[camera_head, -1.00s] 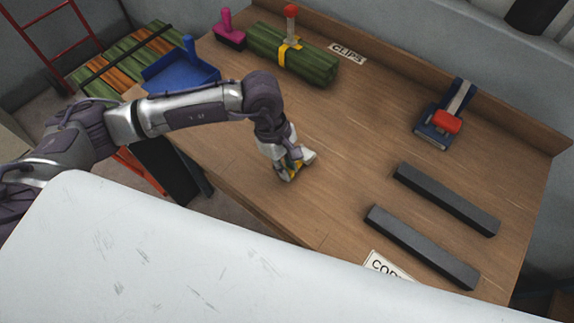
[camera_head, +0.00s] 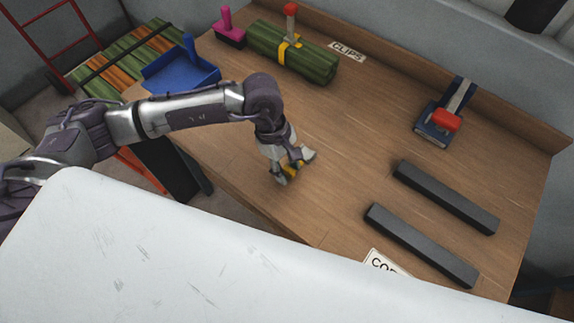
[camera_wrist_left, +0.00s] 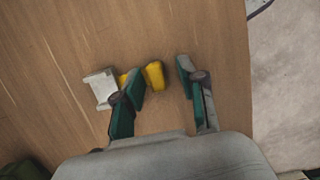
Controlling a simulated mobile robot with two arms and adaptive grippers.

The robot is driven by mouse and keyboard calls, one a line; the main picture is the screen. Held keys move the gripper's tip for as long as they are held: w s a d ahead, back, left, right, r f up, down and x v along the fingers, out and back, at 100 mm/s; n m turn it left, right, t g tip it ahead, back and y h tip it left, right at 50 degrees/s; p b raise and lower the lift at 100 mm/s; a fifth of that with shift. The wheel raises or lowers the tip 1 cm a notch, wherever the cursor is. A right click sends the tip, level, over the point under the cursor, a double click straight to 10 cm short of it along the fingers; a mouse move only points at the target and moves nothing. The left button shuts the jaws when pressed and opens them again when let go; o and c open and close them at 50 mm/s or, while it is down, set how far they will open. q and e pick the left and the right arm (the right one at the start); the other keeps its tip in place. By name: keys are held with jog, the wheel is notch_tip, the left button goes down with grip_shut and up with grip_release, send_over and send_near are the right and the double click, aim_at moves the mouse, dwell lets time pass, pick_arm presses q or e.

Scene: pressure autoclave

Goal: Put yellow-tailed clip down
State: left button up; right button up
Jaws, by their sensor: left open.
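The yellow-tailed clip lies on the wooden bench, with its yellow tail (camera_wrist_left: 153,75) and pale grey body (camera_wrist_left: 100,88) showing in the left wrist view. In the head view its grey body (camera_head: 308,155) shows beside my fingers. My left gripper (camera_head: 289,170) is open low over the bench, and in the left wrist view its fingers (camera_wrist_left: 163,77) stand apart around the yellow tail. The left finger hides part of the clip between body and tail. A gap shows between the tail and the right finger. My right gripper is not in view.
A "CLIPS" label (camera_head: 347,51) lies near the back edge, beside a green bundle (camera_head: 315,65). A blue, red-handled tool (camera_head: 435,132) stands at the right back. Two dark bars (camera_head: 425,246) lie at the right front. The bench middle is clear.

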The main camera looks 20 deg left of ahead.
pick_arm(q)
jog(key=b+v, duration=0.2)
jog(key=v, duration=1)
